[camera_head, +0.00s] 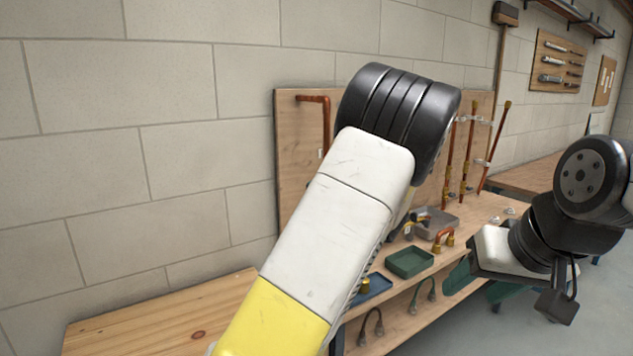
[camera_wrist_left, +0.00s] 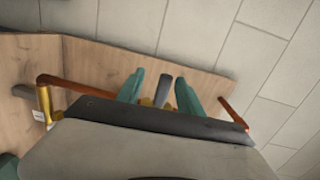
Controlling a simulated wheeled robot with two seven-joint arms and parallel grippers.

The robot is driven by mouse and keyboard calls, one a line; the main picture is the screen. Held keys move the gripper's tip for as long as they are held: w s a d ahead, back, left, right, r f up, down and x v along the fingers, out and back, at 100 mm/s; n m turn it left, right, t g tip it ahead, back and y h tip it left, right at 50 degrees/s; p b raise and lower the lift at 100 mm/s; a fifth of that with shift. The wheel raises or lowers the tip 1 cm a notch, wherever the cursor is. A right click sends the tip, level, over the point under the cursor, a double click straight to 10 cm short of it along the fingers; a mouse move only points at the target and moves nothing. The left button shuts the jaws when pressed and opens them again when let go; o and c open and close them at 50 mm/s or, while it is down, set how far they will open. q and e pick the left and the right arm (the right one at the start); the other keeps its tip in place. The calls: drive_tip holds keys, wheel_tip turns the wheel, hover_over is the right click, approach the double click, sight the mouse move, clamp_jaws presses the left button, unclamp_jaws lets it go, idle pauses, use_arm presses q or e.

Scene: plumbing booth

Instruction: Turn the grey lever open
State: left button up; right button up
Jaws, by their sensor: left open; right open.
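In the left wrist view my left gripper (camera_wrist_left: 160,90) is open, its two teal fingers pointing at the wooden board. A dark grey lever (camera_wrist_left: 163,88) with brass beside it shows between the fingers, apart from both as far as I can tell. A copper pipe (camera_wrist_left: 85,86) runs behind the gripper. Another grey handle end (camera_wrist_left: 22,91) sits by a brass valve (camera_wrist_left: 44,103) at the left. In the head view my left arm hides the left gripper and the lever. My right gripper (camera_head: 472,284) is open and empty, low at the right, in front of the bench.
The wooden board (camera_head: 291,150) stands on the workbench (camera_head: 150,315) against the block wall. A green tray (camera_head: 410,274), a blue tray (camera_head: 384,290) and a grey tray (camera_head: 449,221) are on the bench. Upright copper pipes (camera_head: 468,155) stand at the board's right.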

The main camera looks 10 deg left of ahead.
use_arm(q)
drive_tip(key=w+a+m+t, duration=0.1)
drive_tip(key=w+a, duration=0.2)
drive_tip(key=w, duration=0.4)
drive_tip(key=shift+w+a+r+t, duration=0.2)
drive_tip(key=shift+a+r+t, duration=0.15)
drive_tip(key=shift+r, duration=0.1)
clamp_jaws()
idle(1.1)
